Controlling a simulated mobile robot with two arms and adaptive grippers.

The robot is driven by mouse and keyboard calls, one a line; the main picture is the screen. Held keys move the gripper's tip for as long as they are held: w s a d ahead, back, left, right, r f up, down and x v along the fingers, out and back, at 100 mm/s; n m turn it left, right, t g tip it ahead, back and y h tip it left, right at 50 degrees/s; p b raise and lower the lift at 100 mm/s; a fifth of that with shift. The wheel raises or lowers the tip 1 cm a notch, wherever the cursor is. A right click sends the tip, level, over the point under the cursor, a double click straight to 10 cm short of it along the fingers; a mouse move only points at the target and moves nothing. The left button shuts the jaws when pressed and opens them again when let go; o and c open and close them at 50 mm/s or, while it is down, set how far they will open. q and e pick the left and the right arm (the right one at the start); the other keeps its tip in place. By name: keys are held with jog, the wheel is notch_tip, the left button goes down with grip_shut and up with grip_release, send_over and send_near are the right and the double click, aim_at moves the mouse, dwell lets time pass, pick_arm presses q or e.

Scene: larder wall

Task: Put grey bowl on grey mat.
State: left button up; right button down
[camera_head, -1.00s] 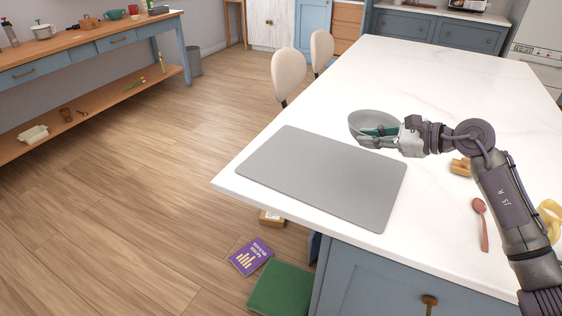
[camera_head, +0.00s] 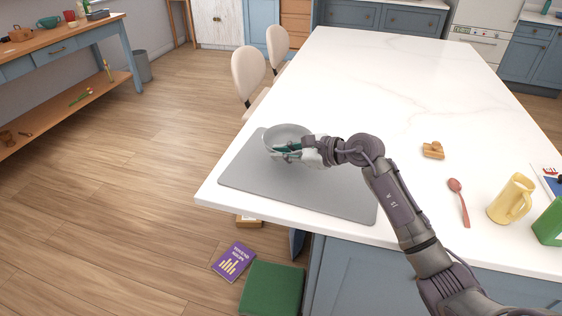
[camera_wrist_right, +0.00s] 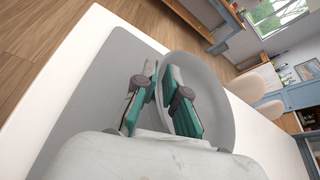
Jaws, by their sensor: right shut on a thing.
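The grey bowl (camera_head: 288,134) is over the far left part of the grey mat (camera_head: 300,190) in the head view. My right gripper (camera_head: 280,150) is shut on the bowl's near rim. In the right wrist view the bowl (camera_wrist_right: 222,85) shows with its rim between the gripper's green fingers (camera_wrist_right: 158,85). The mat (camera_wrist_right: 95,90) lies beneath and to the left there. I cannot tell whether the bowl touches the mat or is held just above it. My left gripper is not in view.
The mat lies near the front left corner of the white island top (camera_head: 400,90). To the right are a wooden block (camera_head: 433,150), a red spoon (camera_head: 458,200), a yellow jug (camera_head: 511,198) and a green box (camera_head: 550,222). Two chairs (camera_head: 249,75) stand by the far left side.

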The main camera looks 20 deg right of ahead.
jog(key=shift+a+f, duration=0.15)
notch_tip(320, 180, down, 3)
jog(key=shift+f+p, duration=0.15)
jog(key=shift+p, duration=0.25)
jog(key=shift+f, duration=0.25)
jog(key=shift+f, duration=0.2)
jog(key=c, duration=1.2)
grip_release()
jog(key=shift+r, duration=0.15)
